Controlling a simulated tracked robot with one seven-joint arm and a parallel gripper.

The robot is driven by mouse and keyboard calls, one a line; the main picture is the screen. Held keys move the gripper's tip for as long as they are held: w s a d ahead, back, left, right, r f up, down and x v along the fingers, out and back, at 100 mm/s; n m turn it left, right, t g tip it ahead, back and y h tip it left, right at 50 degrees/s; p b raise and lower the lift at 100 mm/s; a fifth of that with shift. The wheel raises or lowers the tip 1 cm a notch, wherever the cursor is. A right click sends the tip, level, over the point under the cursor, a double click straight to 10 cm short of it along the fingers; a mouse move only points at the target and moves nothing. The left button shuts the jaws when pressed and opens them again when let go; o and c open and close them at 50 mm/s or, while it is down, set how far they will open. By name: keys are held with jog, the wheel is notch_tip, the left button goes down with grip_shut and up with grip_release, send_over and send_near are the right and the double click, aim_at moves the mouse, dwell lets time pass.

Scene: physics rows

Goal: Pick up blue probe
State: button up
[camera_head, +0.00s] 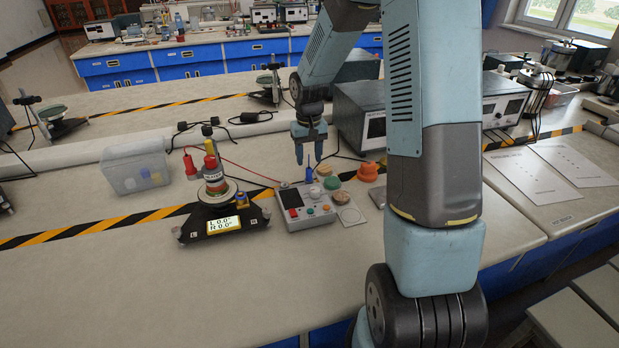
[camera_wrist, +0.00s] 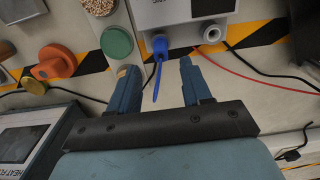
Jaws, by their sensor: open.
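The blue probe (camera_head: 309,173) stands at the back edge of a small grey instrument box (camera_head: 301,217) on the bench. In the wrist view the blue probe (camera_wrist: 160,50) sticks out from the edge of the box, beside a white round socket, with a thin tip pointing toward my gripper. My gripper (camera_head: 311,147) is above and just behind the probe in the head view. In the wrist view the two fingers of my gripper (camera_wrist: 159,72) are apart, with the probe between them in the picture. I cannot tell whether either finger touches it.
Orange (camera_head: 368,172) and green (camera_head: 332,183) knob-like pieces stand close to the box. A display device with a round stand (camera_head: 222,212) is at left, by a clear plastic bin (camera_head: 136,168). A large grey instrument (camera_head: 363,120) stands behind.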

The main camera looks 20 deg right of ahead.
aim_at(309, 168)
jog(key=shift+s+a+f, duration=0.1)
jog(key=shift+s+f, duration=0.05)
jog(key=shift+f, duration=1.2)
jog(key=shift+s+f, duration=0.15)
jog(key=shift+f, duration=1.2)
jog(key=shift+c, duration=0.2)
grip_shut()
